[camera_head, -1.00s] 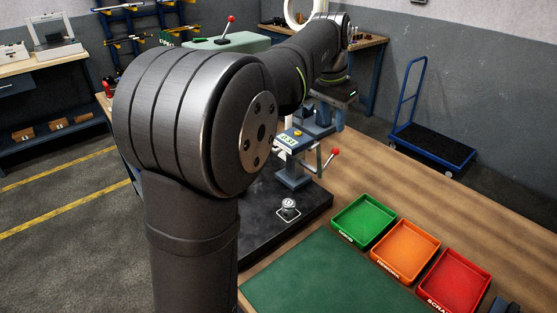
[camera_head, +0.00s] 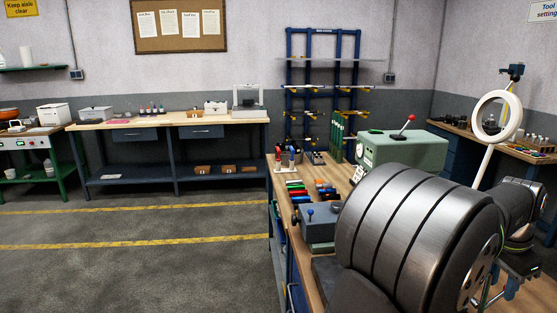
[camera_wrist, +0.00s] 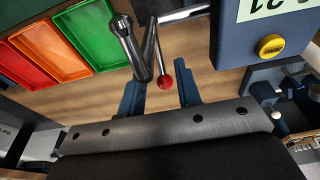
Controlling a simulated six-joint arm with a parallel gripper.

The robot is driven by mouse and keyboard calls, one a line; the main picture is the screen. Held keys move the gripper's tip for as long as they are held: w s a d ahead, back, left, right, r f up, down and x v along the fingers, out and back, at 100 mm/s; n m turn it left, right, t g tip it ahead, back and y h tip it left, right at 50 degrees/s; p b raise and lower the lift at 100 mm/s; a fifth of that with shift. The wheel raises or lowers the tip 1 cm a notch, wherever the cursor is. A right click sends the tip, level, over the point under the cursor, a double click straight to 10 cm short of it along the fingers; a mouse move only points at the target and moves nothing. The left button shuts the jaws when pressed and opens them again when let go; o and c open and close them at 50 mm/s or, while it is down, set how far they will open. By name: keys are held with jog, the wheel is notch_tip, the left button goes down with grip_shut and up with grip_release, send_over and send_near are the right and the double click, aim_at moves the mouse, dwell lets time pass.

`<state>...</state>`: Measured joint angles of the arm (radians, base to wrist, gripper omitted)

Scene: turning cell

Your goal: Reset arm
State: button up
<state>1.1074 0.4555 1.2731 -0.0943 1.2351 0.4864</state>
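My gripper (camera_wrist: 160,92) shows in the wrist view with its two dark blue fingers apart and nothing between them. A lever with a red ball knob (camera_wrist: 165,81) lies just beyond the fingertips; I cannot tell the exact gap. A blue fixture with a yellow button (camera_wrist: 270,45) and a pale label is to the right of the fingers. In the head view my arm fills the lower right, and my fingers cannot be made out there.
Green (camera_wrist: 98,35), orange (camera_wrist: 52,50) and red (camera_wrist: 22,70) trays lie at the wrist view's upper left. In the head view, a green machine with a red-knobbed lever (camera_head: 405,148) and a ring lamp (camera_head: 496,117) stand beyond my arm. Open floor (camera_head: 150,275) is at left.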

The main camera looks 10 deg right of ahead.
notch_tip(320, 180, up, 8)
jog(key=r, duration=0.1)
notch_tip(320, 180, down, 10)
jog(key=shift+r, duration=0.25)
jog(key=a, duration=0.2)
jog(key=a+r, duration=0.1)
jog(key=a, duration=0.1)
jog(key=a+r, duration=0.1)
jog(key=a, duration=0.2)
jog(key=shift+r, duration=0.1)
jog(key=shift+a+r, duration=0.1)
jog(key=shift+r, duration=0.55)
